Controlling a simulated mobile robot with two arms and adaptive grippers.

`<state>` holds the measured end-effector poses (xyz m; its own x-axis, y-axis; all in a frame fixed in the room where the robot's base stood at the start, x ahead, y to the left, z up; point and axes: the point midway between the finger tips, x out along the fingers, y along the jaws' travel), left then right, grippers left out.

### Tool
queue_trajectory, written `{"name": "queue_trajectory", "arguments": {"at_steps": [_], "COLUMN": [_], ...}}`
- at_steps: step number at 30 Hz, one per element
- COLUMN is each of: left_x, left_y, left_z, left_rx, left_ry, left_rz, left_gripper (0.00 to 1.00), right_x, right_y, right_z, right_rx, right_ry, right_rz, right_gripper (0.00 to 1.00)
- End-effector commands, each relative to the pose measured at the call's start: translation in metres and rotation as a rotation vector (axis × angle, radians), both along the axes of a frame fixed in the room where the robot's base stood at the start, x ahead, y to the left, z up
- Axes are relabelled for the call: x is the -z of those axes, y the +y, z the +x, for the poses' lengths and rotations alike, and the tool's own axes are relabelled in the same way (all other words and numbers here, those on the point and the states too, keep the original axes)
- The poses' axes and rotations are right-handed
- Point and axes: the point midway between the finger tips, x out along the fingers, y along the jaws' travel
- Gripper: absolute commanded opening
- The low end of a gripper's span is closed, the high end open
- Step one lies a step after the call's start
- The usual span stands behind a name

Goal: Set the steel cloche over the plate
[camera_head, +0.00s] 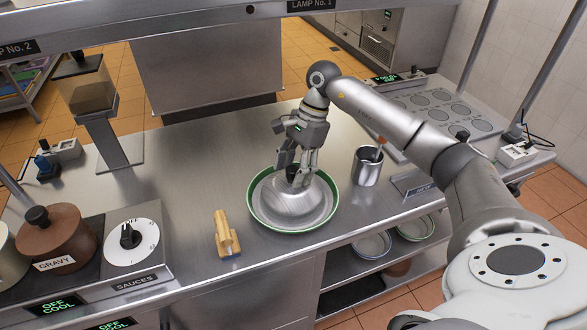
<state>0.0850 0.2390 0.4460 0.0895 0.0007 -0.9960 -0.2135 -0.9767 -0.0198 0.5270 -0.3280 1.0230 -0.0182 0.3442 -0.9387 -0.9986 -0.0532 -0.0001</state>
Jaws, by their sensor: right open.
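The steel cloche (288,203) is a shiny dome with a dark knob on top. It sits within the rim of the green-edged plate (253,213) on the steel counter, and the plate's rim shows around it. My right gripper (299,177) is above the cloche with its fingers pointing down on either side of the knob. Its jaws are open, and the fingers partly hide the knob. Whether a finger touches the knob cannot be told. My left gripper is not in view.
A wooden-handled tool (225,234) lies left of the plate. A steel container with utensils (367,167) stands right of it. A brown gravy pot (56,240) and a sauce warmer with a dial (133,240) are at the left. The counter behind the plate is mostly clear.

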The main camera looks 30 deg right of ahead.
Motion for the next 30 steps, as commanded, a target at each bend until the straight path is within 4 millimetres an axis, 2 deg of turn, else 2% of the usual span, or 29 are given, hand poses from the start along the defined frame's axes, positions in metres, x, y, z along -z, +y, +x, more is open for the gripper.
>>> {"name": "queue_trajectory", "arguments": {"at_steps": [15, 21, 30], "left_x": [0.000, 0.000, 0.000], "left_y": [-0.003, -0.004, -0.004], "left_z": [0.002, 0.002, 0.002], "left_rx": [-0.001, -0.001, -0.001], "left_ry": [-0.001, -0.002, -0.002], "left_rz": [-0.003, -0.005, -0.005], "left_gripper": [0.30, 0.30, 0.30], "right_x": [-0.092, -0.108, -0.109], "right_y": [-0.034, -0.040, -0.040], "right_z": [0.003, 0.002, 0.002], "right_rx": [0.003, 0.002, 0.001], "right_ry": [-0.004, -0.002, -0.002], "right_rz": [0.001, 0.000, 0.000], "right_gripper": [0.55, 0.55, 0.55]}}
